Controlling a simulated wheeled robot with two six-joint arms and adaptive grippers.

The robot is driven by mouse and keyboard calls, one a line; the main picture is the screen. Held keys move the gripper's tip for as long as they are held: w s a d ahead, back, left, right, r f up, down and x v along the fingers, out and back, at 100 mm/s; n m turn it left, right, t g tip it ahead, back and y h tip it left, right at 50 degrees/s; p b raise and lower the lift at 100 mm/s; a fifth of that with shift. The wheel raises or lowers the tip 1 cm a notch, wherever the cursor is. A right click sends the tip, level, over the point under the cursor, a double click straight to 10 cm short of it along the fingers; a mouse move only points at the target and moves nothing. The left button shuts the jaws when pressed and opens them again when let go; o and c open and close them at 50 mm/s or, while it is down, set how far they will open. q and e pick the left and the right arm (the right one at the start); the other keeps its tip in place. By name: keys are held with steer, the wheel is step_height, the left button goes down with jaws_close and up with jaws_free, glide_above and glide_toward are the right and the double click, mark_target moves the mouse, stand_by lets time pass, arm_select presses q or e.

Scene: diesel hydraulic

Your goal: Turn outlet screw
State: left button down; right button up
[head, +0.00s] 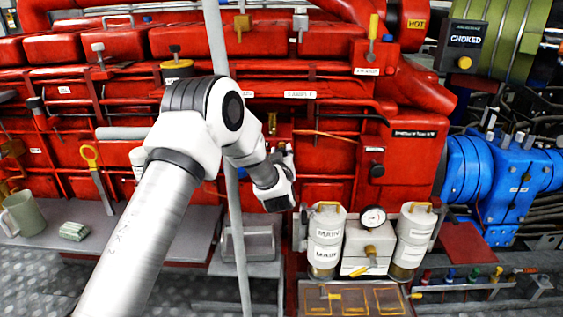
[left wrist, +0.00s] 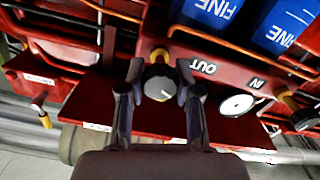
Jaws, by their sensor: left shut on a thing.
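The outlet screw (left wrist: 159,86) is a round grey knob with a pale mark on its face, set on a red block beside the upside-down label "OUT" (left wrist: 203,67). In the left wrist view my left gripper (left wrist: 160,92) has one finger on each side of the screw and is shut on it. In the head view my left arm reaches in to the red engine, and my left gripper (head: 284,157) is small and partly hidden behind my wrist. The screw is not distinguishable there. My right gripper is not in view.
A label "IN" (left wrist: 257,84) and a round white-faced gauge (left wrist: 237,104) lie right of the screw. Blue "FINE" canisters (left wrist: 210,12) and an orange pipe (left wrist: 215,40) are close above. A grey vertical pole (head: 236,235) stands near my wrist in the head view.

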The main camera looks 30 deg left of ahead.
arm_select(q)
steer(key=n+b, duration=0.8)
steer(key=shift+f, duration=0.15)
steer(key=shift+a+r+n+b, duration=0.1)
steer(key=shift+r+n+b, duration=0.1)
steer(key=shift+n+b, duration=1.2)
steer(key=c, duration=0.8)
jaws_free()
steer(key=shift+s, duration=0.1)
steer(key=v, duration=1.1)
steer(key=shift+s+d+f, duration=0.1)
steer(key=shift+s+d, duration=0.2)
steer(key=shift+d, duration=0.05)
